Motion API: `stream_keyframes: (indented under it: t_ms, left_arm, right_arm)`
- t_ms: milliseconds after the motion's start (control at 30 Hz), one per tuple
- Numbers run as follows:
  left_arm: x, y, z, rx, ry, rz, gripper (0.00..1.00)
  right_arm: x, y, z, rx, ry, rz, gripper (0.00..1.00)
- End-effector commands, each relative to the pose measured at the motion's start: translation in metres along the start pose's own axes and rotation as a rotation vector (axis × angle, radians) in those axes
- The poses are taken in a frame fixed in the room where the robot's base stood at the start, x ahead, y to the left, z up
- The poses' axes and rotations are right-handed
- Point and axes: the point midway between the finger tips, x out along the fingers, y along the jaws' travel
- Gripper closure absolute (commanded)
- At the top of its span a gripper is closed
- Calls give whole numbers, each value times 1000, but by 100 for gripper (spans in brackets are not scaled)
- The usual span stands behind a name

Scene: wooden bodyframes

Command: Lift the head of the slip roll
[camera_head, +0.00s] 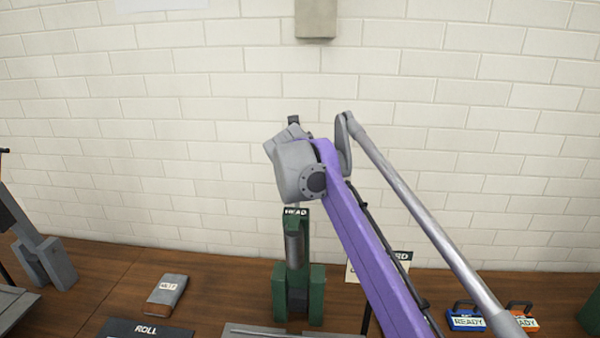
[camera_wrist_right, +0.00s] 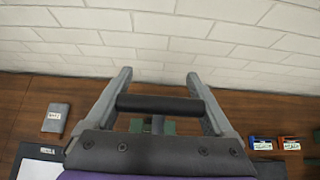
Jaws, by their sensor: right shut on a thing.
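The slip roll's green head (camera_head: 295,222), with a white HEAD label on top, stands upright between green base blocks (camera_head: 313,295). A grey roller end shows on its front. My right gripper (camera_head: 291,128) is above the head at the end of the purple arm, which partly hides it. In the right wrist view, a dark bar (camera_wrist_right: 160,104) spans between the two grey fingers of my right gripper, which is shut on it. A little green of the head shows below the bar (camera_wrist_right: 168,126). How the bar joins the head is hidden. My left gripper is not in view.
A brick wall closes the back.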

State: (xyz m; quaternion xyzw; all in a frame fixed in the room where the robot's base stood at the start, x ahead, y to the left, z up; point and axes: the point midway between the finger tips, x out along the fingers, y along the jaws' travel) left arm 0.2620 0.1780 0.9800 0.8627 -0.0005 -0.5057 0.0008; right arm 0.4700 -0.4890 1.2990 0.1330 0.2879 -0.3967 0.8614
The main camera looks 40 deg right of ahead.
Motion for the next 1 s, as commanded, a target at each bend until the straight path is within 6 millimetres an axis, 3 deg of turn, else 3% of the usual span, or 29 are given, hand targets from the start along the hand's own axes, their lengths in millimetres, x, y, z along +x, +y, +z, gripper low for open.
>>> stream_keyframes:
  t_ms: [400, 433, 500, 767, 1000]
  left_arm:
    - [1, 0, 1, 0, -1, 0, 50]
    - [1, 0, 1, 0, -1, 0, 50]
    - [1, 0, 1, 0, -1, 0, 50]
    - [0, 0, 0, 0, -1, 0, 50]
    - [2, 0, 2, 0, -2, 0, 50]
  right_arm:
    - [2, 0, -4, 2, 8, -3, 100]
    - [2, 0, -4, 2, 8, -3, 9]
    - [2, 0, -3, 2, 7, -3, 0]
    - [-1, 0, -2, 0, 4, -2, 0]
    - [-36, 0, -2, -1, 5, 0, 0]
